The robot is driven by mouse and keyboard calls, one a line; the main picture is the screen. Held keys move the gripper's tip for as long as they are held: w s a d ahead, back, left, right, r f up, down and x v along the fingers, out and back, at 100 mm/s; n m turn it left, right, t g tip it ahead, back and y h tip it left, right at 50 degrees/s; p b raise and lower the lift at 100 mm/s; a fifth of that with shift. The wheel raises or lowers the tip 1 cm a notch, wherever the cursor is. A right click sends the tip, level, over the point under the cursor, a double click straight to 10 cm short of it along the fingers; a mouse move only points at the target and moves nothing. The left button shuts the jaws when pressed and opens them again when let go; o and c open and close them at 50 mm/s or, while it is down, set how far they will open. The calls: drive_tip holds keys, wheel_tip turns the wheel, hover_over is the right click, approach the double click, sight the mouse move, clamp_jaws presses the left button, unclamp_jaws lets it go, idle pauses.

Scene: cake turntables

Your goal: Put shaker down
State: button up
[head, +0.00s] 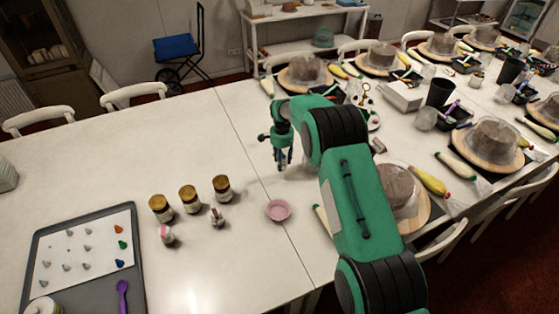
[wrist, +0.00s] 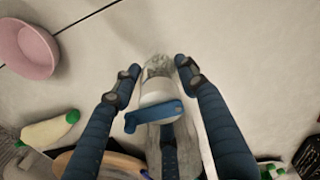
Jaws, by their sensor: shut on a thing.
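My gripper (wrist: 158,68) is shut on the shaker (wrist: 157,92), which shows between the two blue fingers in the wrist view. The shaker has a pale white body and a clear, glassy far end. In the head view my gripper (head: 282,163) is over the white table, right of the long seam and beyond the pink bowl (head: 278,210). The shaker is too small there to make out clearly. I cannot tell whether its base touches the table. The pink bowl is also at the upper left of the wrist view (wrist: 27,48).
Several gold-lidded jars (head: 190,198) stand left of the bowl, with two small bottles (head: 217,217) (head: 167,235) in front. A grey tray (head: 60,222) lies at the left. Cake turntables (head: 490,148) and piping bags (head: 430,181) crowd the right.

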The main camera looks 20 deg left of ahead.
drive_tip(key=shift+w+a+f+b, duration=0.1)
drive_tip(key=shift+w+a, duration=0.4)
drive_tip(key=shift+w, duration=0.25)
drive_tip(key=shift+w+a+f+b, duration=0.1)
drive_tip(key=shift+w+a, duration=0.35)
drive_tip(key=shift+w, duration=0.25)
drive_tip(key=shift+w+a+b, duration=0.1)
drive_tip(key=shift+w+a, duration=0.4)
drive_tip(key=shift+w, duration=0.25)
drive_tip(key=shift+f+b, duration=0.3)
drive_tip(key=shift+f, duration=1.5)
drive_tip(key=shift+f, duration=0.1)
drive_tip(key=o, duration=1.3)
wheel_tip(320, 180, up, 12)
drive_tip(key=p, duration=0.1)
drive_tip(key=shift+p, duration=0.35)
